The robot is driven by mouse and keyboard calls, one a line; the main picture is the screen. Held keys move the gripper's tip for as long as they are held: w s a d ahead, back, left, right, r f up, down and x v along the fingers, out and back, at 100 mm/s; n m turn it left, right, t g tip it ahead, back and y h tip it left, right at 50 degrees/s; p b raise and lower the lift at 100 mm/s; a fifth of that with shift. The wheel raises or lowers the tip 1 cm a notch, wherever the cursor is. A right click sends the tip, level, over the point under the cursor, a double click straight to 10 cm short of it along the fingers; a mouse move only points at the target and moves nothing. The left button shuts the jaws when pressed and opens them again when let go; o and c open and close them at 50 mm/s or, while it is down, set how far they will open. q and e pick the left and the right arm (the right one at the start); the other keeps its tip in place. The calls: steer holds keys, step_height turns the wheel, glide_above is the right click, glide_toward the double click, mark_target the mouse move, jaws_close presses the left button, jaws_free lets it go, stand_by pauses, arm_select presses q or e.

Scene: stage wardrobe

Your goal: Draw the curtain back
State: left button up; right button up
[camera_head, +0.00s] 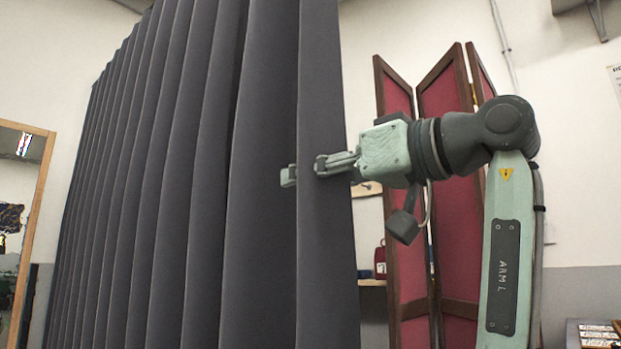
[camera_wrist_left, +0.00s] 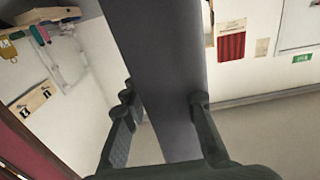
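The curtain (camera_head: 195,180) is dark grey and hangs in tall vertical folds across the left and middle of the head view, its near edge at the right. My left gripper (camera_head: 306,170) is at that edge, its arm standing at the right. One finger lies in front of the end fold, and the other's tip shows past the fold's left side. In the left wrist view the fold (camera_wrist_left: 165,70) runs between the spread fingers (camera_wrist_left: 164,105), with a light gap beside the left one. Firm contact cannot be told. My right gripper is not in view.
A folding screen (camera_head: 459,210) with red panels stands behind my arm. A small red object (camera_head: 380,260) sits on a shelf beside it. A wood-framed mirror (camera_head: 35,190) is at the far left. A table (camera_head: 573,335) with items is at the bottom right.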

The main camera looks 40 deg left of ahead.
arm_select(q)
steer(key=shift+c, duration=0.5)
jaws_close()
